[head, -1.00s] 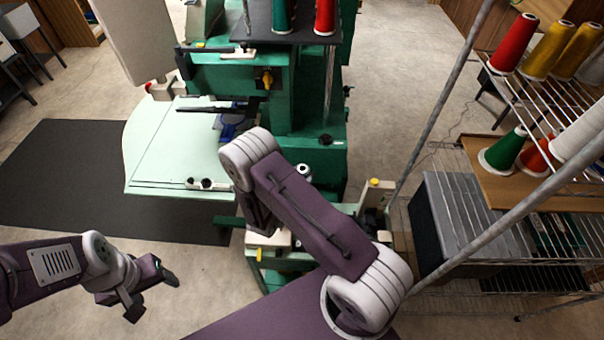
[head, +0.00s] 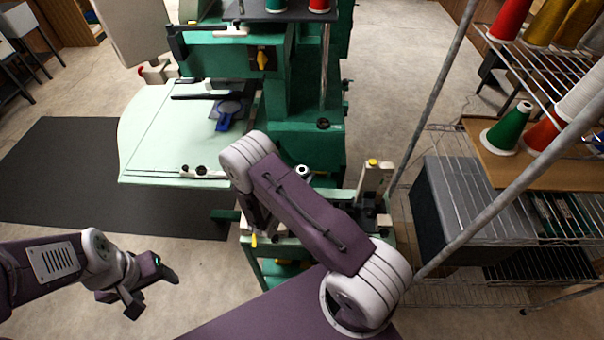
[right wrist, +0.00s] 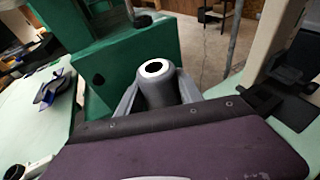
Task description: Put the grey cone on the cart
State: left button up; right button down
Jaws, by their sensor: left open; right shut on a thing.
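The grey cone (right wrist: 158,85) stands between the fingers of my right gripper (right wrist: 158,98) in the right wrist view, its pale top with a dark hole facing up. My right gripper is shut on it. In the head view my right arm hides this gripper; only the cone's top (head: 302,170) shows beside the arm. A green-framed stand (head: 275,254), which looks like the cart, is partly hidden beneath my right arm. I cannot tell how high the cone is above it. My left gripper (head: 153,291) is open and empty at lower left, above the floor.
The green machine (head: 300,140) with its pale table (head: 150,140) stands just beyond. A cream post (head: 374,184) rises right of my right arm. A wire rack (head: 480,245) with coloured cones fills the right side. A black mat (head: 60,190) lies on open floor at left.

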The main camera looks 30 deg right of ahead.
notch_tip(320, 180, down, 2)
jog(key=shift+w+f+b, duration=0.15)
jog(key=shift+b, duration=0.45)
jog(key=shift+f, duration=0.1)
jog(key=shift+f+b, duration=0.15)
jog(key=shift+b, duration=0.2)
jog(key=c, duration=0.7)
grip_release()
